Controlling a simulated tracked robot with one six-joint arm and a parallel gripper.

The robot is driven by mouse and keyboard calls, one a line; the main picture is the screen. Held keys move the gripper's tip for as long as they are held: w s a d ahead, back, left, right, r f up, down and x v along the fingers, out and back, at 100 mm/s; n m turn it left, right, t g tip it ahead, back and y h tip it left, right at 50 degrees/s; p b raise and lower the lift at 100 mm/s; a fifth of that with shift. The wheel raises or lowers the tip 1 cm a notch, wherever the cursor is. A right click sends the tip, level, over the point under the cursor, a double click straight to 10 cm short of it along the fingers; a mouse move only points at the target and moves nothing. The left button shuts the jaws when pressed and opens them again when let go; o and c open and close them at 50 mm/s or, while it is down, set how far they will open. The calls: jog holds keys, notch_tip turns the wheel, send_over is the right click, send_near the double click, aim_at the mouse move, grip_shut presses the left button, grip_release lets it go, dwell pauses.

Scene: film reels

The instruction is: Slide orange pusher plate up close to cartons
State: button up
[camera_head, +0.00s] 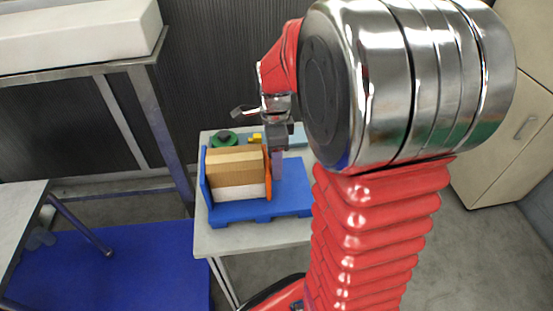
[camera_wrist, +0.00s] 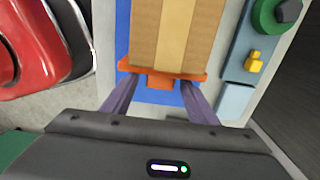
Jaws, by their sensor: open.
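The orange pusher plate (camera_head: 267,172) stands upright on the blue base (camera_head: 290,203), at the right end of a row of cartons (camera_head: 238,172). In the wrist view the plate (camera_wrist: 160,75) lies right against the nearest brown carton (camera_wrist: 178,32), with no clear gap visible. My gripper (camera_head: 278,165) is just right of the plate. In the wrist view its two purple-grey fingers (camera_wrist: 152,97) are spread, pointing at the plate's near side, one on each side of its orange middle tab. Whether the fingertips touch the plate cannot be told.
A green round thing (camera_head: 224,138) and a small yellow part (camera_head: 256,138) sit behind the cartons on the small table (camera_head: 245,238). A blue end wall (camera_head: 205,180) closes the row's left end. A metal shelf (camera_head: 120,68) stands at left, a cabinet (camera_head: 510,140) at right.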

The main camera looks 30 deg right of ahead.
notch_tip(320, 180, up, 14)
dwell(0.6)
jog(key=shift+f, duration=0.15)
dwell(0.4)
jog(key=s+a+n+t, duration=0.2)
jog(key=s+a+n, duration=0.4)
jog(key=n, duration=0.5)
jog(key=s+a+f+n+t, duration=0.1)
jog(key=s+a+n+t, duration=0.2)
jog(key=s+a+n, duration=0.4)
jog(key=shift+a+n+t, duration=0.3)
jog(key=shift+a+n, duration=0.25)
jog(key=shift+n, duration=1.85)
